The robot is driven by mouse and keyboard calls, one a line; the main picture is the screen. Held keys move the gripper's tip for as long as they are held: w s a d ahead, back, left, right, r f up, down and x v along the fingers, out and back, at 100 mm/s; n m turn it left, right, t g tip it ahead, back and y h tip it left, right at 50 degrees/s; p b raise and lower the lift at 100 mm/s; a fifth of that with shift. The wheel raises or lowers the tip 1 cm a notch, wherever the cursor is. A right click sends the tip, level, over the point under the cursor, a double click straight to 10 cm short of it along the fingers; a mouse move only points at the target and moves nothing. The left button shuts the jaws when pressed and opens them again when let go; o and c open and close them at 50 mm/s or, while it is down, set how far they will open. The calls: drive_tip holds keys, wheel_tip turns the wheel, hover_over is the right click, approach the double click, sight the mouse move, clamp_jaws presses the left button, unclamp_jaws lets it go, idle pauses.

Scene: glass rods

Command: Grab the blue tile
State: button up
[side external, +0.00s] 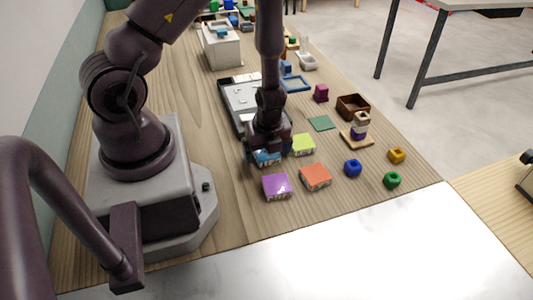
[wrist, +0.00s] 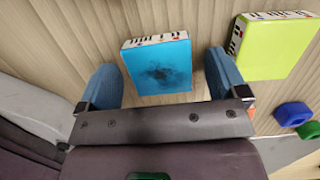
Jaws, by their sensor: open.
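The blue tile (wrist: 158,65) is a flat square block with a patterned, coloured side edge. It lies on the wooden table, and a dark smudge shows on its top in the wrist view. My gripper (wrist: 164,85) is open, with one blue finger on each side of the tile. A gap shows between each finger and the tile in that view. In the side external view my gripper (side external: 266,150) points down over the blue tile (side external: 267,158) and hides most of it. I cannot tell how far the fingertips are above the table.
A yellow-green tile (wrist: 274,45) lies right of the right finger and also shows in the side external view (side external: 304,145). A purple tile (side external: 277,186) and an orange tile (side external: 315,177) lie nearby. A grey tray (side external: 226,97) stands behind my gripper. Small coloured blocks lie to the right.

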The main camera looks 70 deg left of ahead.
drive_tip(key=shift+c, duration=0.2)
drive_tip(key=c, duration=1)
drive_tip(key=shift+c, duration=0.2)
drive_tip(key=shift+r, duration=0.15)
